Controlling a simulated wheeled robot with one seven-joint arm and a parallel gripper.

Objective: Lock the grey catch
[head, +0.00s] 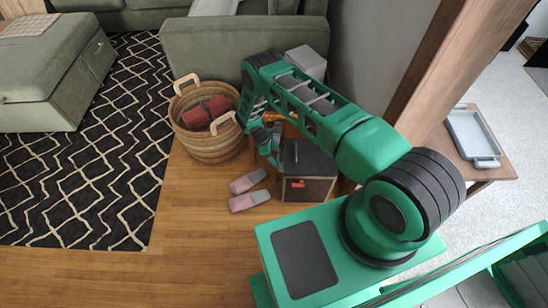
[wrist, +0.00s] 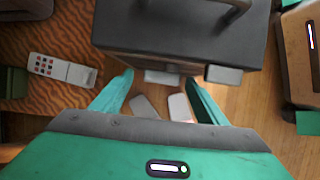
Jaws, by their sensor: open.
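A dark grey box (head: 308,160) with a black top handle stands on the wood floor, and its lid (wrist: 170,35) fills the upper middle of the wrist view. A small light grey block (wrist: 163,77), which looks like the grey catch, sits at the box's near edge. A second grey block (wrist: 223,74) is to its right. I cannot tell whether either is locked. My gripper (wrist: 158,82) is open, its green fingers on either side of the first block; contact is unclear. In the head view my arm partly hides the box. A red patch (head: 298,184) shows on its front.
Pink and grey slippers (head: 249,191) lie left of the box. A wicker basket (head: 207,145) with a red roll and the green sofa (head: 240,50) are behind. A white button panel (wrist: 62,70) lies left in the wrist view. Floor at front left is clear.

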